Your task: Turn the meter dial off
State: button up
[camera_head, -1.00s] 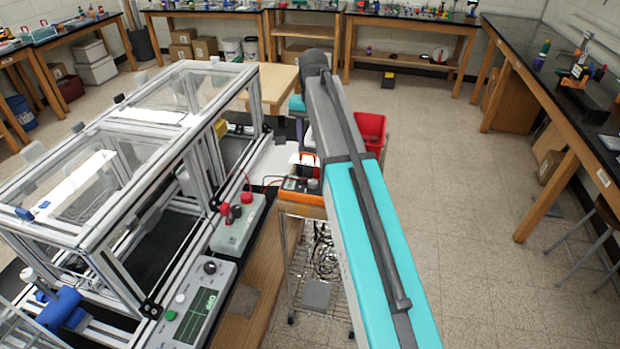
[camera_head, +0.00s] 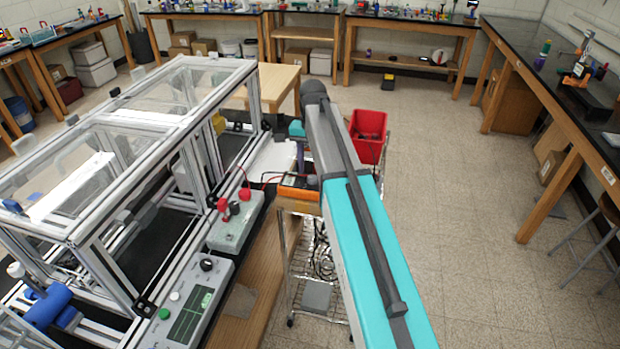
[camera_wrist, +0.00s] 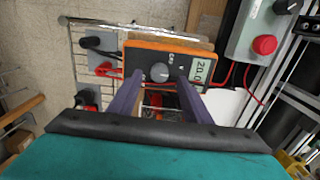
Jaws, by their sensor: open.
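The orange meter (camera_wrist: 165,62) is in the wrist view, just beyond my gripper. Its grey round dial (camera_wrist: 160,72) sits between the two fingertips as seen there, and its display (camera_wrist: 203,70) reads about 20.0. My gripper (camera_wrist: 155,92) is open, with a purple finger on each side of the dial and nothing held. I cannot tell how far the fingertips are from the dial.
A grey box with red knobs (camera_head: 237,225) and a control panel (camera_head: 190,305) stand left, along the aluminium frame (camera_head: 150,130). A wire cart (camera_head: 318,250) stands below the meter. A red bin (camera_head: 368,128) is behind my arm. Red leads run near the meter.

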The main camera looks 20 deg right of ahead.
aim_at(312, 177)
jog(key=shift+f+b, duration=0.7)
jog(key=shift+f, duration=0.85)
